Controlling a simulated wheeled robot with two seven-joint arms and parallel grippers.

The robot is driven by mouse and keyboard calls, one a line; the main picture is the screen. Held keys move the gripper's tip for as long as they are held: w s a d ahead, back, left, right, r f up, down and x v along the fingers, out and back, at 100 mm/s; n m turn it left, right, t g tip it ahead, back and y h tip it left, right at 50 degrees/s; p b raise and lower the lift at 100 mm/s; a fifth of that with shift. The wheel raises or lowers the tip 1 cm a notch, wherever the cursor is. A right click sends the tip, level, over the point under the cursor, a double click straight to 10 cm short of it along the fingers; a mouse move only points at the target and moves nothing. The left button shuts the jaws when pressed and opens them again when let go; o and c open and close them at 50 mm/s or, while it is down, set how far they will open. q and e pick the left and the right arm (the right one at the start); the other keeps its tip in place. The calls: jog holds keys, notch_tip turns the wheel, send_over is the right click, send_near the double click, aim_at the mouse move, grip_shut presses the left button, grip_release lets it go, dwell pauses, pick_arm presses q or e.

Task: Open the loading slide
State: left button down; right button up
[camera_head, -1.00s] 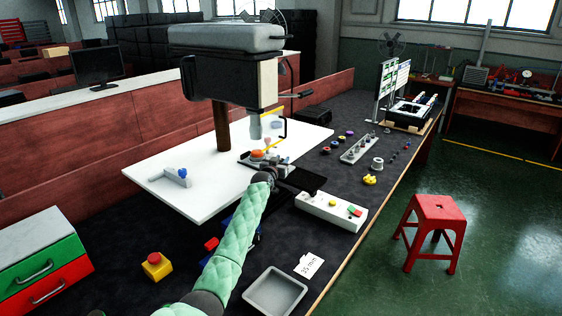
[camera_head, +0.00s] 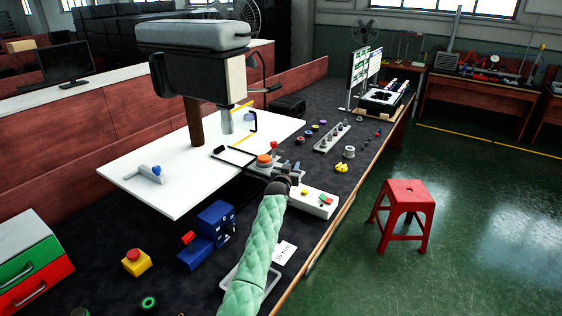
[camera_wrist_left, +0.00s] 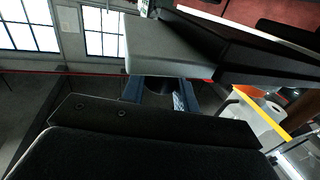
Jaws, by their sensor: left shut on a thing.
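The loading slide (camera_head: 258,168) is a small grey carriage at the right edge of the white press table (camera_head: 150,198). It carries an orange round piece (camera_head: 264,160) and a small red knob (camera_head: 273,146). My left gripper (camera_head: 288,169), at the end of the green padded arm, is shut at the slide's right side. It appears to hold the slide's handle, but the fingers hide it. In the left wrist view, dark blue fingers (camera_wrist_left: 158,90) show beyond the black gripper body, and the grip is unclear. My right gripper is not in view.
The grey press head (camera_head: 190,70) hangs over the table. A white button box (camera_head: 313,200) is just right of my gripper. A blue device (camera_head: 212,232) and a yellow box with a red button (camera_head: 136,262) stand in front. A tray lies partly under my arm.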

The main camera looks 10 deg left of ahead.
pick_arm(q)
jog(key=shift+s+d, duration=0.2)
jog(key=shift+d, duration=0.3)
jog(key=shift+s+d, duration=0.15)
jog(key=shift+d, duration=0.3)
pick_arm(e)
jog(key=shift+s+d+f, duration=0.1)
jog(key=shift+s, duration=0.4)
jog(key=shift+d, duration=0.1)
pick_arm(q)
jog(key=c, duration=1.1)
grip_release()
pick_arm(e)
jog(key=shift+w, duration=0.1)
pick_arm(q)
jog(key=shift+s, duration=0.15)
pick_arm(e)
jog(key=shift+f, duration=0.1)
pick_arm(q)
jog(key=shift+s+f, duration=0.15)
jog(key=shift+s, duration=0.1)
jog(key=s+b, duration=0.3)
jog(key=s, duration=0.4)
jog(key=shift+a, duration=0.35)
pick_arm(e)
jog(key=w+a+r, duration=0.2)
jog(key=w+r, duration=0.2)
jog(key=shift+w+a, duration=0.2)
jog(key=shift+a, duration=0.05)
